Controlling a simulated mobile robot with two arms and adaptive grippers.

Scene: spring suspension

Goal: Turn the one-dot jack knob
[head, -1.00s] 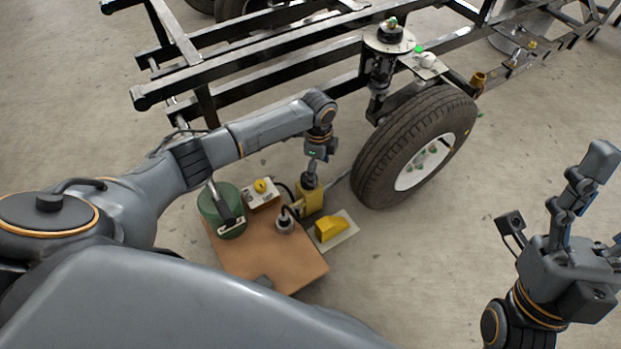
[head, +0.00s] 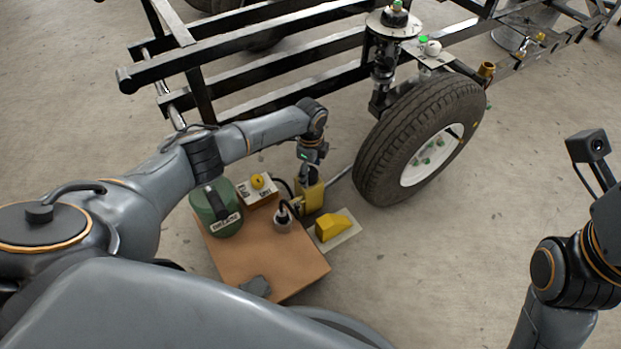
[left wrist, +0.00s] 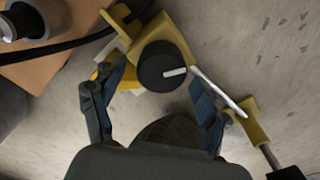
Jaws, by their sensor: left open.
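The yellow jack (head: 311,196) stands on the floor beside the brown board, left of the tyre. In the left wrist view its round black knob (left wrist: 163,66) carries a white line. No dot can be made out on it. My left gripper (head: 307,172) points down over the jack. In the left wrist view its two fingers (left wrist: 153,86) are open, one on each side of the knob. I cannot tell whether either touches it. My right gripper's fingers are outside the head view; only part of that arm and its camera show at the right edge.
A brown board (head: 235,262) holds a green canister (head: 215,207), a box with a yellow knob (head: 258,183) and a small pot (head: 283,219). A yellow wedge (head: 335,227) lies on a pale plate. The wheel (head: 415,150) and black frame (head: 255,60) stand behind. Floor is clear at right.

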